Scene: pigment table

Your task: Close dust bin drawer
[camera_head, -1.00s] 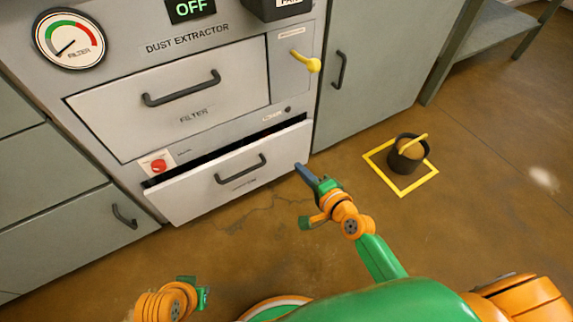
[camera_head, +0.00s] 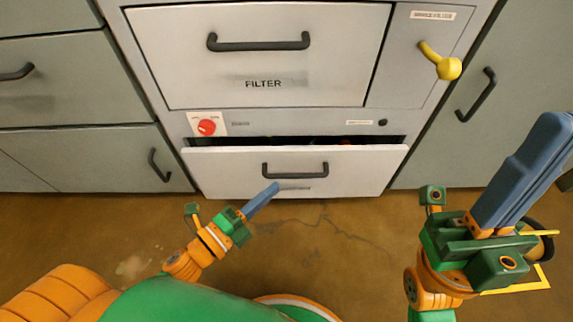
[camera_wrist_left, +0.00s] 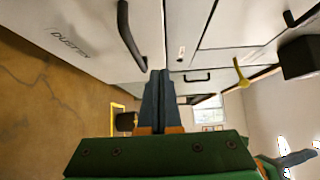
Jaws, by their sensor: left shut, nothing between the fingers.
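The dust bin drawer (camera_head: 225,170) is the low light-grey drawer under the filter drawer. It stands partly open, with a dark gap above its front. Its black handle (camera_head: 295,170) is in the middle of the front and also shows in the left wrist view (camera_wrist_left: 128,35). My left gripper (camera_head: 274,189) is shut and empty. Its blue fingertips appear just in front of the drawer front, below and left of the handle; I cannot tell whether they touch it. My right gripper (camera_head: 545,135) is raised at the right, its blue fingers together with nothing seen between them.
The filter drawer (camera_head: 180,60) above is shut. A red knob (camera_head: 207,126) and a yellow lever (camera_head: 440,62) are on the cabinet. A dark bucket (camera_head: 546,245) in a yellow floor square is partly hidden behind my right gripper. The floor before the drawer is clear.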

